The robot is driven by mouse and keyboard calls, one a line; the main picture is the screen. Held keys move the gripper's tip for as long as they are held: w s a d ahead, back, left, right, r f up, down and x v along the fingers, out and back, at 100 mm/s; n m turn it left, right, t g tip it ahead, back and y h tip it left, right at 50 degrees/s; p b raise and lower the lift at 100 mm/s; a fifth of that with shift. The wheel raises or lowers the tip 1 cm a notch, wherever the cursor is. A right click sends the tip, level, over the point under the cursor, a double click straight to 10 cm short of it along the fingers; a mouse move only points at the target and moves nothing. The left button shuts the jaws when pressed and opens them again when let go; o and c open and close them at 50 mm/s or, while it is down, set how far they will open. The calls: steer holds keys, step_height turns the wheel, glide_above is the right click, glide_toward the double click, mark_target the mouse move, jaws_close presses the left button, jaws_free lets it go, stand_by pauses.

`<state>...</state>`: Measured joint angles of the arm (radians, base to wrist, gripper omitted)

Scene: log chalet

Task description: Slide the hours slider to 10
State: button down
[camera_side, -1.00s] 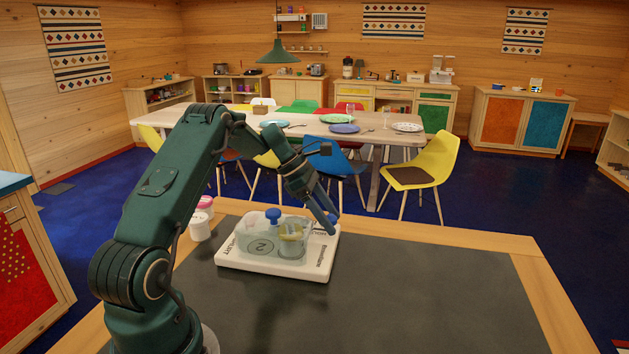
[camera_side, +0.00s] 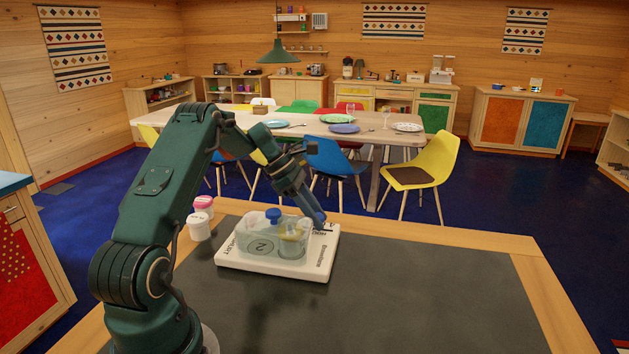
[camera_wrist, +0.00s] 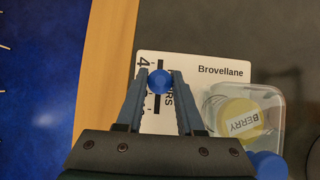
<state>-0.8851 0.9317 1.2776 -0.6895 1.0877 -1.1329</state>
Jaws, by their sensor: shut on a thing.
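A white yogurt maker base (camera_side: 303,270) sits on the dark worktop. In the wrist view its corner (camera_wrist: 195,61) reads "Brovellane". The round blue hours slider knob (camera_wrist: 160,81) sits in a dark slot beside a partly covered label ending in "RS". A printed "4" shows just left of the knob; the other scale numbers are hidden or unreadable. My gripper (camera_wrist: 160,76) is shut on the knob, one finger on each side. In the side view my gripper (camera_side: 319,217) reaches down to the base's far right corner, and its fingers largely hide the knob.
A clear lidded jar (camera_wrist: 245,108) marked "BERRY" stands close to the right finger. The worktop's right side (camera_side: 430,290) is clear.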

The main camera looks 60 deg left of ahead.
steer(key=shift+s+a, duration=1.25)
steer(key=shift+s, duration=0.1)
steer(key=c, duration=0.6)
jaws_free()
steer(key=shift+o, duration=0.2)
steer(key=shift+r, duration=0.1)
steer(key=shift+r, duration=2.95)
